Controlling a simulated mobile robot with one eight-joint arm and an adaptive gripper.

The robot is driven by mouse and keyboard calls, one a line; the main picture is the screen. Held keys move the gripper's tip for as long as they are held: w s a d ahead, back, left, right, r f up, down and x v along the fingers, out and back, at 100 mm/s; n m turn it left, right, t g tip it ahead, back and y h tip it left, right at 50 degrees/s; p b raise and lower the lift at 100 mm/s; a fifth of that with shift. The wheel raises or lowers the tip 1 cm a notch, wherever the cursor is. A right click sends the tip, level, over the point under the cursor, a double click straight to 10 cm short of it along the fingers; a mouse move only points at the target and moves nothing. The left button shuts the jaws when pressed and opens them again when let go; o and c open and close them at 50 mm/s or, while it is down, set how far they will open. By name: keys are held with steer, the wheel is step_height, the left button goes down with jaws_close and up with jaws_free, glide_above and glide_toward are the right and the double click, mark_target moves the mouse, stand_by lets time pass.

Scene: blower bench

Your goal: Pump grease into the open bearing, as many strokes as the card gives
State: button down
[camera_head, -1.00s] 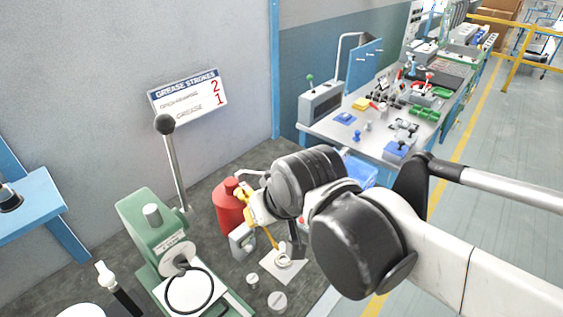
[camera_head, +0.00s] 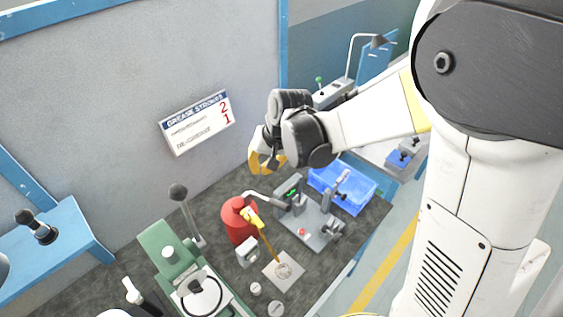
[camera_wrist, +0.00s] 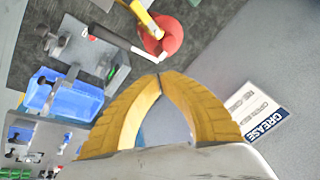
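The card (camera_head: 197,124) on the wall is headed "GREASE STROKES". It shows a red 2 above a red 1; the lower row reads like "re-grease" and the upper row is blurred. A red grease pump (camera_head: 238,222) stands on the dark bench, with a yellow part (camera_head: 262,235) reaching down toward a ring-shaped bearing (camera_head: 284,270) on a pale square plate. I cannot tell whether it touches the bearing. My gripper (camera_head: 264,166) is above the pump, apart from it. In the wrist view its yellow fingertips (camera_wrist: 160,75) meet, with nothing between them; the red pump (camera_wrist: 163,35) shows beyond.
A grey fixture (camera_head: 310,222) and a blue bin (camera_head: 343,188) stand to the right. A small grey block (camera_head: 247,252) and small round caps (camera_head: 275,308) lie near the plate.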

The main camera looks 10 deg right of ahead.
mark_target(273, 201)
steer(key=shift+w+f, duration=0.15)
steer(key=shift+w, duration=0.15)
steer(key=s+f+b, duration=0.1)
steer(key=f, duration=0.1)
steer(key=d+f+b, duration=0.1)
steer(key=f+b, duration=0.1)
steer(key=s+f+b, duration=0.1)
steer(key=f, duration=0.2)
steer(key=shift+s+d, duration=0.35)
steer(key=shift+d, duration=0.05)
steer(key=shift+s+d+f+b, duration=0.25)
steer(key=shift+f+b, duration=0.2)
steer(key=shift+b, duration=0.25)
steer(key=shift+f, duration=0.1)
stand_by(0.7)
steer(key=shift+s+f+b, duration=0.2)
steer(key=shift+f+b, duration=0.1)
steer(key=shift+b, duration=0.2)
